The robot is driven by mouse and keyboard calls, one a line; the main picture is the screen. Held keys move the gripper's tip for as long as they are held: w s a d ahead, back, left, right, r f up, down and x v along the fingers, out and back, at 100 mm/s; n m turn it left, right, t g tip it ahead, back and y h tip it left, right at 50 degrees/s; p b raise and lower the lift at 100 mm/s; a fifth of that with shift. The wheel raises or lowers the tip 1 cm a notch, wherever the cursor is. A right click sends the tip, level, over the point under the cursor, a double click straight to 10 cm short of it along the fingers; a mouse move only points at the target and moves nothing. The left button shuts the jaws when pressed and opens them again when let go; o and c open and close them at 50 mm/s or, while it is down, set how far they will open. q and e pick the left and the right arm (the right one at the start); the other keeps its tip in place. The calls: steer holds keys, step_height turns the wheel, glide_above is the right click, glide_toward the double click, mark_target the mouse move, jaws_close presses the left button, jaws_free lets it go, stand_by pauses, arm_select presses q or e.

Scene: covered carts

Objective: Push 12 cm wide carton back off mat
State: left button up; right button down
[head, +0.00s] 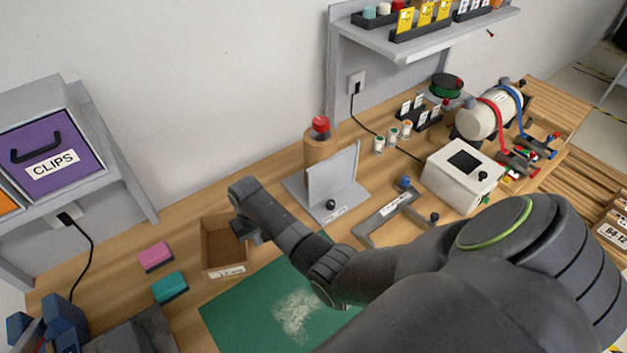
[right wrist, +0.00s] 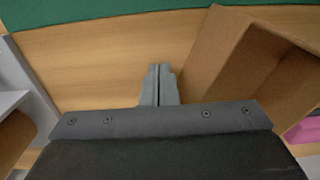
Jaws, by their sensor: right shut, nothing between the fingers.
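The open-topped brown carton (head: 225,267) stands behind the green mat (head: 235,312), with a white label on its front. In the head view its front lower edge is close to the mat's back edge; I cannot tell if they touch. My right gripper (head: 258,238) is shut and empty at the carton's right side. In the right wrist view the shut fingers (right wrist: 160,72) point over bare wood, beside the carton (right wrist: 212,62) and apart from the mat (right wrist: 110,12). My forearm hides part of the mat. My left gripper is not in view.
Pink (head: 155,256) and teal (head: 170,288) blocks lie left of the carton. A grey angle stand (head: 333,180) and a brown cylinder with a red top (head: 320,148) stand behind right. Bare wood lies behind the carton. White powder marks the mat.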

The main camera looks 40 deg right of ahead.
steer(key=shift+s+r, duration=0.1)
steer(key=shift+s, duration=0.5)
step_height(320, 180, up, 8)
stand_by(0.4)
stand_by(0.4)
